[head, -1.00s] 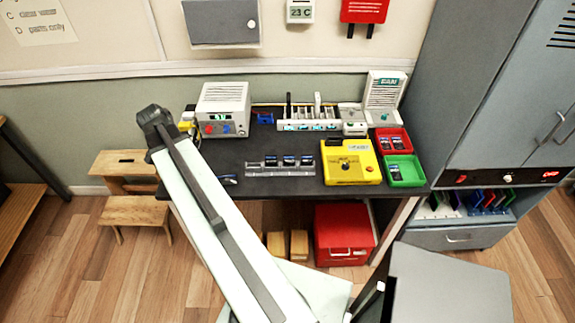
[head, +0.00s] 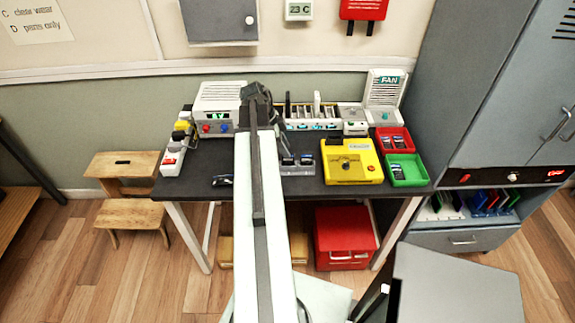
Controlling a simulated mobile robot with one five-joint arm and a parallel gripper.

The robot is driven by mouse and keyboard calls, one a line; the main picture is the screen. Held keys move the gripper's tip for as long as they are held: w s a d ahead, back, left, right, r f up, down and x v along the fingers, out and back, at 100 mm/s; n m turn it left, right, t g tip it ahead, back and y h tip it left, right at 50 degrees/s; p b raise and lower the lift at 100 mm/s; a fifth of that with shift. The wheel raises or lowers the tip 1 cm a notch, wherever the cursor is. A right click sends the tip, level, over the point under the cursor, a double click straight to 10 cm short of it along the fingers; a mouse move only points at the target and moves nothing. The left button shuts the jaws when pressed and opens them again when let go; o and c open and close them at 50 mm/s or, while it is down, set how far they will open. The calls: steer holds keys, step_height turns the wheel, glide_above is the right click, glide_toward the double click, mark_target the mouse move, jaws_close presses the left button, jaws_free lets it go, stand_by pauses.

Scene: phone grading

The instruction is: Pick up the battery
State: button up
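I cannot tell for sure which thing is the battery. A clear rack (head: 298,171) on the dark table holds small dark-and-blue items, and my arm hides its left part. A small dark item (head: 222,180) lies near the table's front edge, left of my arm. My arm stretches over the middle of the table, ending in a dark joint near the back. My gripper does not show; the arm hides whatever is beyond that joint.
A yellow device (head: 351,162) stands right of the rack, beside a red bin (head: 393,140) and a green bin (head: 408,170). A white power supply (head: 219,105) stands at the back left, with a red-and-white strip (head: 174,160) before it. The front left tabletop is mostly clear.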

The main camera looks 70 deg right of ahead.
steer(key=b+x, duration=0.2)
steer(key=x, duration=0.1)
steer(key=b+x, duration=0.1)
steer(key=b, duration=0.1)
steer(key=shift+w+a+f, duration=0.2)
steer(key=shift+a+f, duration=0.05)
steer(key=shift+f, duration=0.2)
steer(key=shift+s+f+b, duration=0.15)
steer(key=shift+f+b, duration=0.1)
steer(key=shift+b, duration=0.1)
steer(key=shift+d+r, duration=0.1)
steer(key=shift+r, duration=0.05)
jaws_close()
step_height(320, 180, up, 10)
steer(key=p, duration=1)
steer(key=shift+r+p, duration=0.2)
steer(key=shift+p, duration=0.15)
steer(key=shift+s+f, duration=0.1)
